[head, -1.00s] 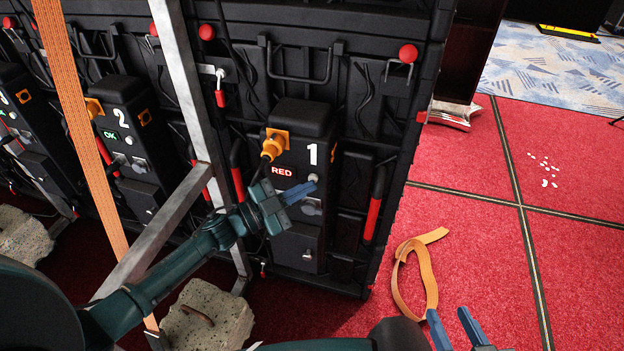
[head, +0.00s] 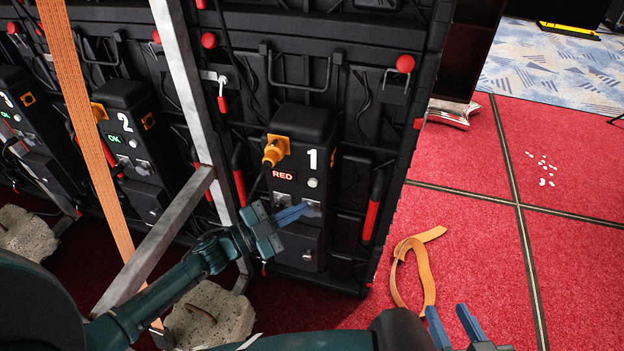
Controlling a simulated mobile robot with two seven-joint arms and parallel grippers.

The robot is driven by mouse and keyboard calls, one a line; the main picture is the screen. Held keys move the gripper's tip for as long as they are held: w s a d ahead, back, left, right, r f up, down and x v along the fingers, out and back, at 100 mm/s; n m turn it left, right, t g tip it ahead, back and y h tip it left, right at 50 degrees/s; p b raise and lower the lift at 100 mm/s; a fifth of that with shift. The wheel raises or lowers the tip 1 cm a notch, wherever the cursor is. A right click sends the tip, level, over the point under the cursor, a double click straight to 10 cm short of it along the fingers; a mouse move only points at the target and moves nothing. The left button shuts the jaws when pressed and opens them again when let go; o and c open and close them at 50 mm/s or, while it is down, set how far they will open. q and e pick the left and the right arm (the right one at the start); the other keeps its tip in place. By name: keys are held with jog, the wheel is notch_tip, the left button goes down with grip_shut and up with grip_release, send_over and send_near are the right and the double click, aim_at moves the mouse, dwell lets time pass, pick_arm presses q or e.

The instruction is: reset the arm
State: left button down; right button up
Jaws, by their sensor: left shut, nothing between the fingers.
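My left gripper (head: 291,215) reaches in from the left, its blue fingers shut and empty. Its tips are in front of the lower part of panel box 1 (head: 304,124), close to a grey switch plate (head: 313,208); I cannot tell if they touch. Box 1 has a screen reading RED (head: 283,176), a round pale button (head: 313,183) and an orange plug (head: 272,153) in its upper left. My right gripper (head: 449,318) is at the bottom edge, its two blue fingers apart with nothing between them.
A grey metal frame (head: 181,81) and an orange strap (head: 83,130) stand left of box 1. Box 2 (head: 124,128) shows OK. Stone weights (head: 222,316) sit on the floor. A loose orange strap (head: 426,268) lies on the red carpet (head: 465,235), which is mostly clear at right.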

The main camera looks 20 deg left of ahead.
pick_arm(q)
jog(key=shift+s, duration=0.7)
pick_arm(e)
jog(key=shift+r, duration=0.45)
jog(key=shift+w+r, duration=0.1)
jog(key=shift+w, duration=0.05)
